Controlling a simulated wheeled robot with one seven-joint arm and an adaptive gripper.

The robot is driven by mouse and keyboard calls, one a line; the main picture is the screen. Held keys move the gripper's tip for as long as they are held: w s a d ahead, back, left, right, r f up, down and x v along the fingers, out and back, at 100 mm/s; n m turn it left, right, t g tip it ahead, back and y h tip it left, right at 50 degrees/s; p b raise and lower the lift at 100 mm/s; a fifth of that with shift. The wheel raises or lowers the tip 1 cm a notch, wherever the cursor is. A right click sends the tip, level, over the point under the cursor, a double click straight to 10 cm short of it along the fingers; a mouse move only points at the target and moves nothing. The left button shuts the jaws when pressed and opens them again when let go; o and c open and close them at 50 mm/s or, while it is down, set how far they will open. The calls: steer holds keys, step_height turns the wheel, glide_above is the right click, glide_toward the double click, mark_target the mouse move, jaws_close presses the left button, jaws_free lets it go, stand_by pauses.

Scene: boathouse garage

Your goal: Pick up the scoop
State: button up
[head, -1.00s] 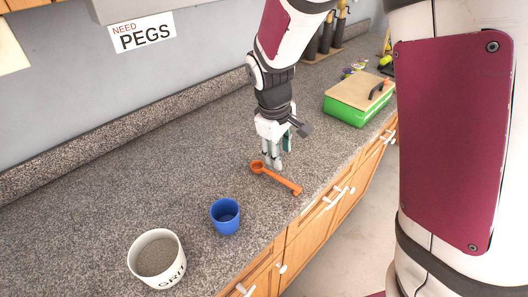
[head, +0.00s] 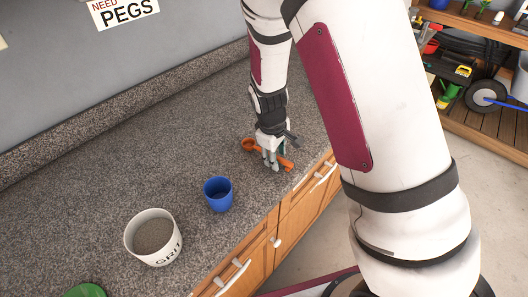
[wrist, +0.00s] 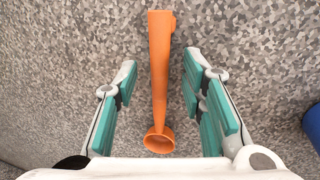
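The orange scoop (head: 287,162) lies on the speckled grey counter near its front edge. In the wrist view the scoop (wrist: 160,75) runs lengthwise between the fingers, its round cup at the bottom and its handle pointing up. My gripper (head: 270,162) is down over the scoop in the head view and hides part of its handle. In the wrist view my gripper (wrist: 160,105) is open, with its teal pads on either side of the scoop and a gap on both sides.
A blue cup (head: 218,196) stands left of my gripper; its edge also shows in the wrist view (wrist: 313,125). A white GRIT pot (head: 131,245) filled with grey grit stands farther left. A green object (head: 85,291) shows at the bottom edge. Counter behind the scoop is clear.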

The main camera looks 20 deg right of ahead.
steer(key=shift+f, duration=0.15)
jaws_close()
stand_by(0.4)
